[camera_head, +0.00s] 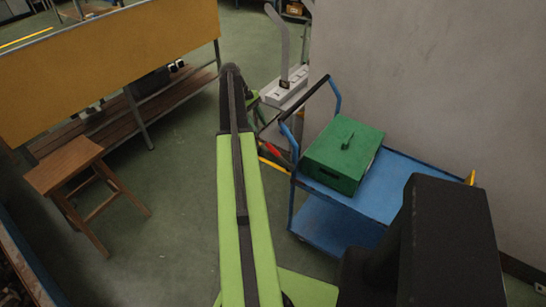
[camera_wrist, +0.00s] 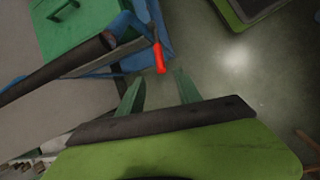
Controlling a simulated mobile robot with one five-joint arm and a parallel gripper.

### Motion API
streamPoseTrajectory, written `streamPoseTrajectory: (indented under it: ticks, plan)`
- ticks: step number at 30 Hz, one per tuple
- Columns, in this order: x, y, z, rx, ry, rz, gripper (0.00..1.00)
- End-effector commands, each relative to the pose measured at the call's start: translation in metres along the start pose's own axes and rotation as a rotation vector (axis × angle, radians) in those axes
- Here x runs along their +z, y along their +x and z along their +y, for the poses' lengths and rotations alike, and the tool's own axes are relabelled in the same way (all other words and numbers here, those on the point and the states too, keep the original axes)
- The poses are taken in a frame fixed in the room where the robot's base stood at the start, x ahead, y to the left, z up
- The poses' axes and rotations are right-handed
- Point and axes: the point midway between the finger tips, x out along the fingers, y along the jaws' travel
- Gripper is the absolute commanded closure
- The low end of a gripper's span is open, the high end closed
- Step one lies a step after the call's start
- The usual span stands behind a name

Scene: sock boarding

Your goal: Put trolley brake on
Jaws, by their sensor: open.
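The blue trolley (camera_head: 400,180) stands against the grey wall, with a dark push bar on blue uprights at its left end. A red-tipped lever (camera_wrist: 159,57), which looks like the brake, is at the trolley's end. Red also shows beside the trolley's left end in the head view (camera_head: 273,150). In the wrist view my gripper (camera_wrist: 159,77) is open and empty, its two green fingers apart. The red tip is just beyond the fingertips, between their lines, with no visible contact. In the head view my arm mostly hides the gripper.
A green box (camera_head: 345,153) sits on the trolley. The dark push bar (camera_wrist: 55,68) passes close on the left in the wrist view. A wooden stool (camera_head: 72,166) and a bench with a yellow panel (camera_head: 110,62) stand left. Green floor (camera_head: 165,200) between is clear.

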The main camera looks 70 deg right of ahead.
Motion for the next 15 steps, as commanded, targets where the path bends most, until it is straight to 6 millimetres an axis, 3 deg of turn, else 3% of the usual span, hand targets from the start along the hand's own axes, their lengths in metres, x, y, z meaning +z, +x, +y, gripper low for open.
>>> streamPoseTrajectory:
  ticks: [15]
  plan:
    - [-0.004,0.115,-0.003,0.000,0.002,0.001,0.59]
